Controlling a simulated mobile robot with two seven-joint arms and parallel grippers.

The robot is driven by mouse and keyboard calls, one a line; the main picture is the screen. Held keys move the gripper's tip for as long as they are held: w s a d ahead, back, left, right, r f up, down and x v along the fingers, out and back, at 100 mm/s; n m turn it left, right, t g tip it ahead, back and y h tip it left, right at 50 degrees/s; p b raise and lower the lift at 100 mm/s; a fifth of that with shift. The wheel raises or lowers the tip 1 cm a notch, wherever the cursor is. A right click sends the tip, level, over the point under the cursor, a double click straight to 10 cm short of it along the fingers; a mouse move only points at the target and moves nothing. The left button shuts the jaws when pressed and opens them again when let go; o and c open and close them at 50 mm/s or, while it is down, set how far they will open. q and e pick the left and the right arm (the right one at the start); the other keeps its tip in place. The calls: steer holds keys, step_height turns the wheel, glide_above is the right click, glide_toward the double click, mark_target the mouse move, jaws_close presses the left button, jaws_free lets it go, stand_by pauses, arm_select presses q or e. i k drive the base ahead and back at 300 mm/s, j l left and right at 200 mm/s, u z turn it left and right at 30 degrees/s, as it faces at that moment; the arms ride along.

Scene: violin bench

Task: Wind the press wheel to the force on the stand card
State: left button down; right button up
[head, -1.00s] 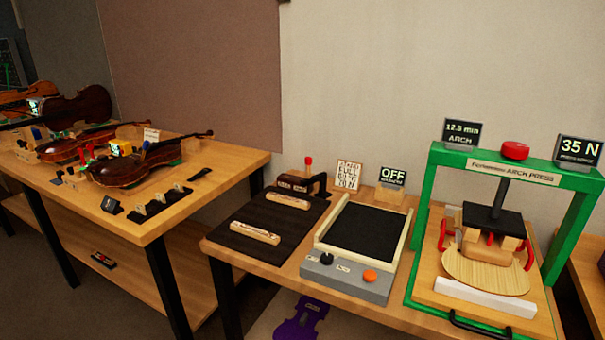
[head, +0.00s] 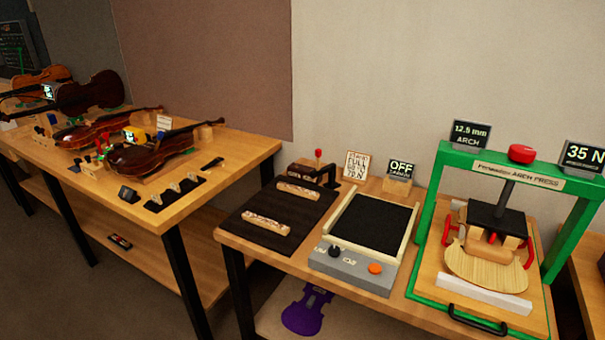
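The green arch press (head: 430,215) stands at the right of the bench in the head view. Its red press wheel (head: 521,154) sits on top of the crossbar, above a dark screw and a black pressing plate (head: 496,222). The plate rests over wooden blocks and a pale wooden violin plate (head: 485,267) with red clamps. A display (head: 584,157) at the press's right reads 35 N. The stand card (head: 356,165) is small and white at the back of the bench; its lettering is only partly legible. Neither gripper is in view.
A grey-fronted unit (head: 352,268) with a black bed stands left of the press, with a display (head: 400,169) reading OFF. A dark mat (head: 262,215) holds two wooden pieces. Violins lie on the left table (head: 215,165). Another display (head: 469,134) reads 12.5 mm ARCH.

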mark_target(519, 153)
steer(key=z, duration=1.5)
